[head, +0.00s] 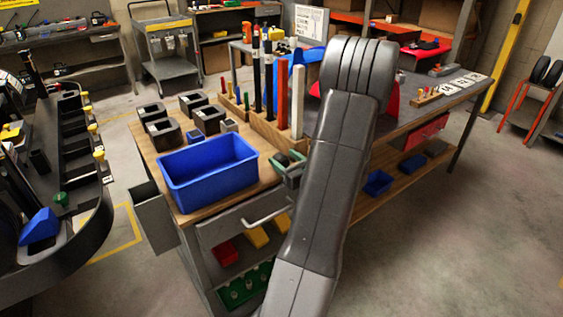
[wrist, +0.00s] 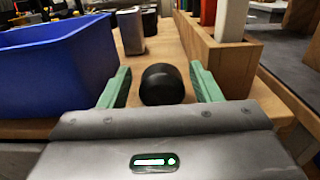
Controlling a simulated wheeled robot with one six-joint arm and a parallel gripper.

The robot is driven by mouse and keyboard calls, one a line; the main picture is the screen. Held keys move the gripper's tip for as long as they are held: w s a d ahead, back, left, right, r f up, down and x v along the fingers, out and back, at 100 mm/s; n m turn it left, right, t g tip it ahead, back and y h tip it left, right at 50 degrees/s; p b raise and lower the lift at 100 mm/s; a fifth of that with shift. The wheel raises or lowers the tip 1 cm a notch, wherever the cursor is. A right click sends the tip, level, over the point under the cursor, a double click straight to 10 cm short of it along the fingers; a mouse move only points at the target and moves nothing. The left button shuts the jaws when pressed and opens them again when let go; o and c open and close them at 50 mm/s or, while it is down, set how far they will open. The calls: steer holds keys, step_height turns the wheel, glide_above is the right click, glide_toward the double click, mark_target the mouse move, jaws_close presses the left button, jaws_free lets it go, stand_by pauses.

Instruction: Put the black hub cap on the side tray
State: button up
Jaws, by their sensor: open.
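The black hub cap (wrist: 162,85) is a dark, rounded piece on the wooden bench top, seen in the wrist view. My gripper (wrist: 160,78) is open, with one green finger on each side of the hub cap and a visible gap on both sides. In the head view my gripper (head: 289,165) is at the bench's near edge, right of the blue bin; I cannot make out the hub cap clearly there. A grey open box (head: 152,214) hangs at the left side of the bench and may be the side tray; I cannot tell for sure.
A blue bin (head: 208,172) stands close to my gripper's left; it also shows in the wrist view (wrist: 55,70). A wooden rack (wrist: 225,58) with upright bars is close on the right. Several dark blocks (head: 208,119) stand behind the bin.

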steer(key=shift+w+a, duration=0.15)
steer(key=shift+w, duration=0.1)
steer(key=c, duration=0.8)
steer(key=shift+r, duration=0.1)
